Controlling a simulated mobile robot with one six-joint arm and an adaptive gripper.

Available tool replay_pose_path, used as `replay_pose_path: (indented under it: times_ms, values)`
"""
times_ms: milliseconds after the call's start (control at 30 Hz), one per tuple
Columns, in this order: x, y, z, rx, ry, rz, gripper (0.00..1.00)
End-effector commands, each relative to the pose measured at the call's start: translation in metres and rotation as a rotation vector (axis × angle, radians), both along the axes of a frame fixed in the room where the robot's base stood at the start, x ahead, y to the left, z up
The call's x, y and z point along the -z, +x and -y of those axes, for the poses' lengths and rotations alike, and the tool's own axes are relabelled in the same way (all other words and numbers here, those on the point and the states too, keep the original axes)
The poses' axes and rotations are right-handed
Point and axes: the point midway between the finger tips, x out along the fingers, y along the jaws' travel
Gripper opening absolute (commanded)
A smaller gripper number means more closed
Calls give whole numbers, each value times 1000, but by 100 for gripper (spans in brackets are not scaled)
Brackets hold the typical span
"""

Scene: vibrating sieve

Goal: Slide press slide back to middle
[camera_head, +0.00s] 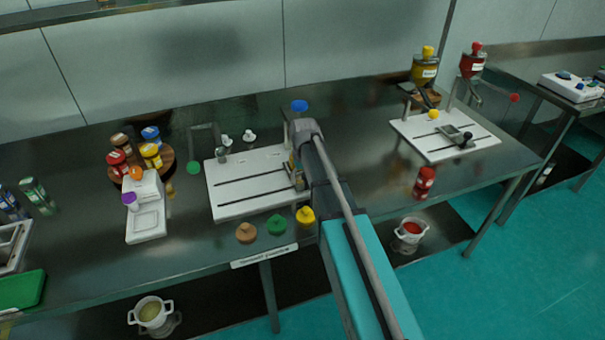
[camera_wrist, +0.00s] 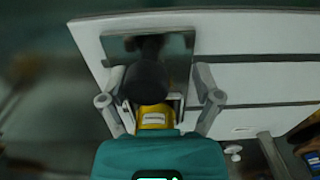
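The left press has a white base (camera_head: 235,172) with two dark slots; the base also fills the upper right of the wrist view (camera_wrist: 255,35). Its slide, a dark metal plate (camera_wrist: 178,52) with a black knob (camera_wrist: 147,82), sits at one end of the slots, the right end in the head view, where my arm mostly hides it. My gripper (camera_wrist: 160,82) is open, with its fingers on either side of the knob. A gap shows beside the right finger; contact at the left finger is unclear. A yellow labelled container (camera_wrist: 155,117) shows behind the knob.
Brown, green and yellow lids (camera_head: 277,225) lie along the front table edge. A scale (camera_head: 145,222) and a rack of spice jars (camera_head: 150,155) stand left. A second press (camera_head: 420,125) and a red jar (camera_head: 425,182) are right.

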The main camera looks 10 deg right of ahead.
Motion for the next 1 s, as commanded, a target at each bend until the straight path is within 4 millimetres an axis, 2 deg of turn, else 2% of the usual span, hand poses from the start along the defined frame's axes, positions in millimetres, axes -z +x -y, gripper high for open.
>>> replay_pose_path:
  times_ms: [1000]
  values:
    - [0,-6,-43,-1,1,0,80]
